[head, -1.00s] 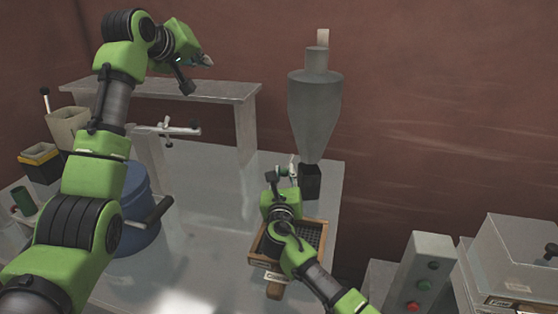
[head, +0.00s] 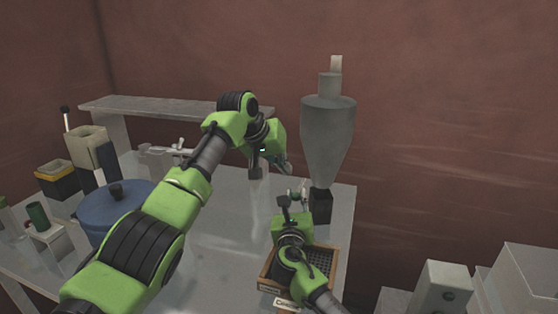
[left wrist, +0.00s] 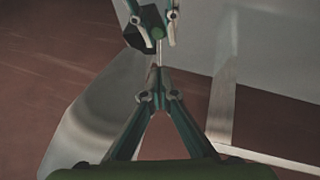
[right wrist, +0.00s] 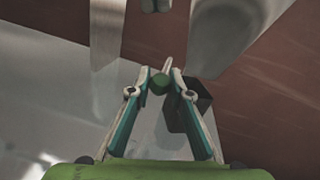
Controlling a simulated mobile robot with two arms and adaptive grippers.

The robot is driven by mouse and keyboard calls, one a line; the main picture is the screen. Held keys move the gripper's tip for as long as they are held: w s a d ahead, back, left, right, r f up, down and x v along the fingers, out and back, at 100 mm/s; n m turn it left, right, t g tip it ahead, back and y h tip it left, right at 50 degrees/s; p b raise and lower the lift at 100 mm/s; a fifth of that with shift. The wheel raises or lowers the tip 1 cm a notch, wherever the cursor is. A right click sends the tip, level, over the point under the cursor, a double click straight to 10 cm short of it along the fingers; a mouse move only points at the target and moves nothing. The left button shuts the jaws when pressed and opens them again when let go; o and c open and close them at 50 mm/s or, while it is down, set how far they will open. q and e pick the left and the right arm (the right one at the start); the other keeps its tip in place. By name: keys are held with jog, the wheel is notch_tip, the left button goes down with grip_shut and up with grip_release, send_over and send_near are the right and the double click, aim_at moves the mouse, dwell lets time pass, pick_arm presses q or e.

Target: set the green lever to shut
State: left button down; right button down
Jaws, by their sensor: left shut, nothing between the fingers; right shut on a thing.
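The green lever's round knob (right wrist: 159,84) sits between the fingertips of my right gripper (right wrist: 158,78) in the right wrist view. My right gripper (head: 298,190) is shut on it beside the black block (head: 320,206) under the grey hopper (head: 327,130). The knob also shows in the left wrist view (left wrist: 157,33), beside the black block. My left gripper (left wrist: 158,71) is shut and empty, its tips pointing toward the knob, apart from it. In the head view my left gripper (head: 285,167) hangs just above and left of the right one. The lever's shaft is mostly hidden.
A wooden tray with a dark mesh (head: 269,263) lies below my right gripper. A blue lidded pot (head: 103,208) stands at left. A grey shelf (head: 170,107) runs along the back. A grey control box (head: 440,290) stands at right.

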pick_arm(q)
jog(key=f, duration=0.1)
jog(key=d+f, duration=0.1)
jog(key=f, duration=0.3)
jog(key=shift+d+f, duration=0.25)
jog(key=shift+d, duration=0.15)
pick_arm(e)
jog(key=shift+r, duration=0.1)
